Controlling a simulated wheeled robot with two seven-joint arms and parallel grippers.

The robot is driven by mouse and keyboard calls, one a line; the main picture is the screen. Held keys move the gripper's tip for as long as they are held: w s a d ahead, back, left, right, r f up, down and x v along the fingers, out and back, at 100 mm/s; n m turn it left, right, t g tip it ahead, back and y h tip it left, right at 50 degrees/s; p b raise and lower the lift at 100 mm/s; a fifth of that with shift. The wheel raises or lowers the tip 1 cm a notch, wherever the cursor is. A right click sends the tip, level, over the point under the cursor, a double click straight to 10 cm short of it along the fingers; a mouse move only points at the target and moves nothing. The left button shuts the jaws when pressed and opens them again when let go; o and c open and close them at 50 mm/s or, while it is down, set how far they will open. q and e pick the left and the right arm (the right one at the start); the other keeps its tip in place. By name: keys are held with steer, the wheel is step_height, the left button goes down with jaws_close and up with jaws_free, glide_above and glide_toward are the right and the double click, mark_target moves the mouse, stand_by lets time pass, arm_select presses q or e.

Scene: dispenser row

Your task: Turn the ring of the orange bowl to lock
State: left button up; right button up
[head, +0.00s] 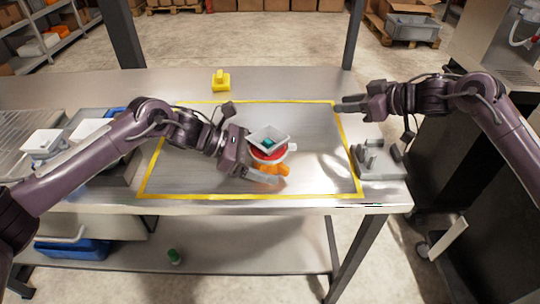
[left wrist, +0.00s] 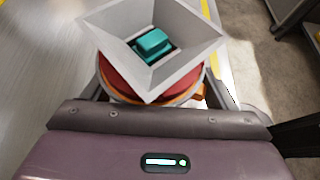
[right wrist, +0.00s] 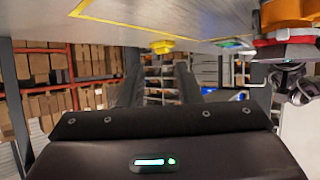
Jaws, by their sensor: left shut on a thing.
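The orange bowl (head: 285,168) stands on the steel table, with a red band (head: 266,157) and a pale ring with a tab (head: 292,147) above it. A square white hopper (head: 283,134) sits on top, holding a teal block (left wrist: 153,43). My left gripper (head: 268,172) is shut on the bowl assembly, one finger on each side; I cannot tell whether it touches ring or body. The red band also shows in the left wrist view (left wrist: 122,82). My right gripper (head: 340,106) is empty with its fingers apart, to the right of the bowl.
Yellow tape (head: 200,197) marks a rectangle around the bowl. A yellow block (head: 220,82) stands behind it. A grey fixture (head: 380,165) is at the table's right end; trays and white hoppers (head: 45,142) are at the left. The taped area around the bowl is mostly clear.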

steer(key=s+a+n+g, duration=0.45)
steer(key=s+a, duration=0.25)
steer(key=s, duration=0.5)
steer(key=shift+g+y, duration=0.25)
steer(key=shift+y, duration=0.15)
steer(key=x, duration=0.7)
steer(key=shift+w+r, duration=0.1)
steer(key=shift+w, duration=0.15)
steer(key=shift+a, duration=0.15)
arm_select(q)
steer(key=shift+s+d, duration=0.15)
steer(key=shift+s, duration=0.05)
arm_select(e)
steer(key=shift+a+f, duration=0.1)
steer(key=shift+f, duration=0.15)
arm_select(q)
steer(key=shift+d, duration=0.1)
arm_select(e)
steer(key=shift+f, duration=0.15)
steer(key=shift+s+a+f, duration=0.1)
steer(key=shift+s+a, duration=0.05)
steer(key=shift+s, duration=0.75)
arm_select(q)
steer(key=shift+w+a, duration=0.15)
steer(key=shift+a, duration=0.1)
arm_select(e)
steer(key=shift+r, duration=0.25)
